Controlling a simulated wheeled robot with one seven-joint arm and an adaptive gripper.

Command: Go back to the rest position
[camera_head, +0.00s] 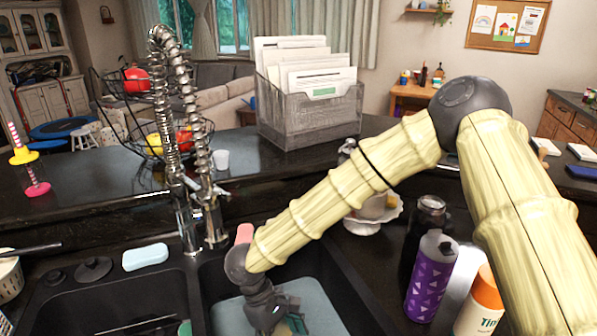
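My arm reaches from the right side of the head view, bends at a dark grey joint, and slopes down to the left into the right-hand sink. My gripper (288,323) is at the bottom edge of the picture, low over the right basin (222,284). Its fingers are small, dark and partly cut off, so I cannot tell whether they are open or shut. A pale blue flat surface (318,300) lies in the basin beneath and beside it. Something greenish shows close to the fingers; I cannot tell whether it is held.
A coiled metal faucet (205,215) stands behind the divider. A light blue sponge (145,257) lies left of it. A purple bottle (432,275), a dark bottle and an orange-capped bottle (480,305) stand right of the basin, near my arm. A file holder (310,112) and fruit basket stand behind.

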